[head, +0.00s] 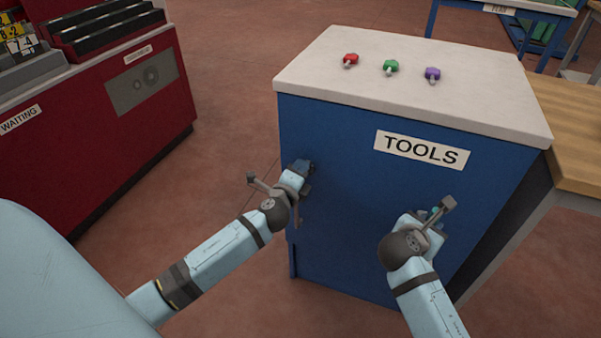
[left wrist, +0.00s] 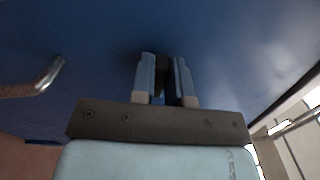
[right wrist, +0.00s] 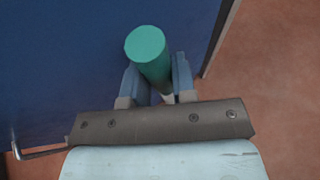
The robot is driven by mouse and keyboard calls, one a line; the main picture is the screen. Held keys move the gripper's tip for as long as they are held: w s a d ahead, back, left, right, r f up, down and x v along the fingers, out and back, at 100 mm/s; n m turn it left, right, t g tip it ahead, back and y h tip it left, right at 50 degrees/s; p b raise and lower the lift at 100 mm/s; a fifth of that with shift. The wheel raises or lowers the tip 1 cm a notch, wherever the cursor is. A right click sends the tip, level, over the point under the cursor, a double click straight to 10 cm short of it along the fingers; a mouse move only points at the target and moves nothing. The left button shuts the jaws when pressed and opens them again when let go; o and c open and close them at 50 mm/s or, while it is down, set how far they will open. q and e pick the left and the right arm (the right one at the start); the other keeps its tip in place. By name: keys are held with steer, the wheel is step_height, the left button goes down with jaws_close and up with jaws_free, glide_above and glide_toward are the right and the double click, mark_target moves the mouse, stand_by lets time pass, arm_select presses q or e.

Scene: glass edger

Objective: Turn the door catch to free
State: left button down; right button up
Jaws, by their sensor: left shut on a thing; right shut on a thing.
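The blue cabinet (head: 340,200) labelled TOOLS stands in front of me. My left gripper (head: 305,168) is at the upper left of its front face. In the left wrist view, its fingers (left wrist: 165,80) are closed around a small dark piece (left wrist: 163,70), which looks like the door catch. The fingers hide most of it, so I cannot tell which way it is turned. My right gripper (head: 437,217) is in front of the cabinet's right part, shut on a teal cylinder-ended tool (right wrist: 148,46). The tool's round end points up between the fingers in the right wrist view.
A bent metal bar (left wrist: 45,78), perhaps a handle, is left of my left gripper in its wrist view. Red, green and purple knobbed pieces (head: 390,67) stand on the cabinet's pale top (head: 480,100). A red rack (head: 90,100) stands left; a wooden table (head: 570,130) is at right.

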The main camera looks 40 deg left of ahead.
arm_select(q)
steer(key=shift+f+n+b, duration=0.15)
steer(key=shift+n+b, duration=0.25)
steer(key=shift+n, duration=1.2)
arm_select(e)
steer(key=shift+f, duration=0.5)
arm_select(q)
steer(key=c, duration=1.1)
jaws_free()
arm_select(e)
steer(key=shift+r, duration=0.25)
arm_select(q)
steer(key=v, duration=1.2)
arm_select(e)
steer(key=shift+d, duration=0.1)
